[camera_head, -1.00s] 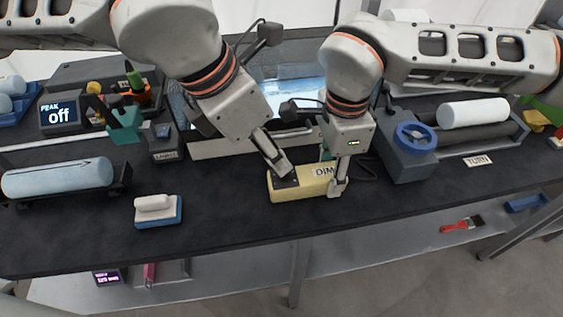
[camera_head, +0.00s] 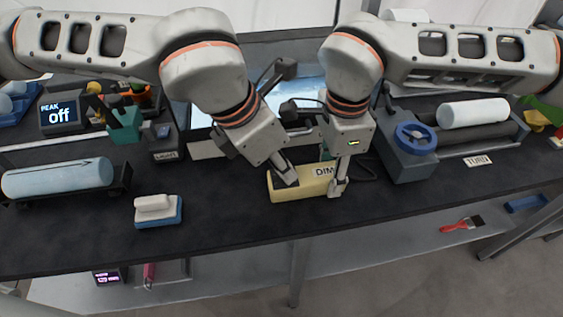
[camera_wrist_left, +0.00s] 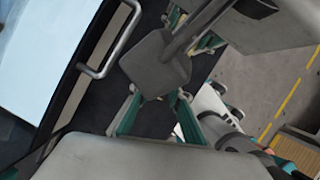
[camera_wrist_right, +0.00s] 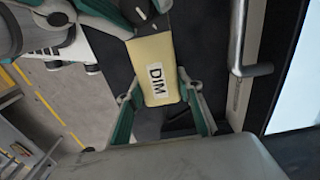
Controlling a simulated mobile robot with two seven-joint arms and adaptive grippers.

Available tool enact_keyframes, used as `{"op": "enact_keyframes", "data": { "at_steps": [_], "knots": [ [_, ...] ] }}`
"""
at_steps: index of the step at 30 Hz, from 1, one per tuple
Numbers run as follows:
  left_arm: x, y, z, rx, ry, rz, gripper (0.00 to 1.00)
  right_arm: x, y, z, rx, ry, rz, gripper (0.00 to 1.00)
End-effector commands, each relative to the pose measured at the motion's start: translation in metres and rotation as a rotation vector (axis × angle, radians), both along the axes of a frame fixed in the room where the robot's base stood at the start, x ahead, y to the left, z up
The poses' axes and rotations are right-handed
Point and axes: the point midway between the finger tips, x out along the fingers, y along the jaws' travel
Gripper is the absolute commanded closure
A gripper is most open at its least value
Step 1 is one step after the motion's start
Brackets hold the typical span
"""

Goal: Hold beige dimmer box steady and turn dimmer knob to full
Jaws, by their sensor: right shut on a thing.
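The beige dimmer box (camera_head: 304,187), with a DIM label, lies on the dark bench, and it also shows in the right wrist view (camera_wrist_right: 157,82). My right gripper (camera_head: 333,180) is shut on the right, labelled end of the box. In the right wrist view its fingers (camera_wrist_right: 162,104) are on both sides of it. My left gripper (camera_head: 286,178) is at the box's left end, its tip low over the top. The dark knob (camera_wrist_right: 142,12) with a white mark shows at the box's far end. In the left wrist view a grey plate blocks the fingertips, so their opening is unclear.
A grey unit with a blue handwheel (camera_head: 414,137) stands close right of my right gripper. A white-and-blue block (camera_head: 158,210) and a pale blue roll (camera_head: 58,178) are on the left. A display reading "PEAK off" (camera_head: 60,113) stands at the back left. The front bench is clear.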

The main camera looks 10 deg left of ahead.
Motion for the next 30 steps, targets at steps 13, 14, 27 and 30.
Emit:
{"op": "enact_keyframes", "data": {
  "at_steps": [13,14,27,30],
  "knots": [
    [0.0009,0.0008,-0.0001,0.000,0.001,-0.115,1.00,0.0000,0.0001,0.0001,0.000,0.000,0.000,0.89],
    [0.0011,0.0009,0.0000,0.000,0.002,-0.135,1.00,0.0000,0.0001,0.0001,0.000,0.000,0.000,0.89],
    [0.0037,0.0015,0.0001,-0.001,0.001,-0.505,1.00,0.0001,0.0000,0.0002,0.000,0.000,0.000,0.89],
    [0.0043,0.0015,0.0002,-0.001,0.000,-0.581,1.00,0.0000,0.0000,0.0002,0.000,0.000,0.000,0.89]
  ]
}}
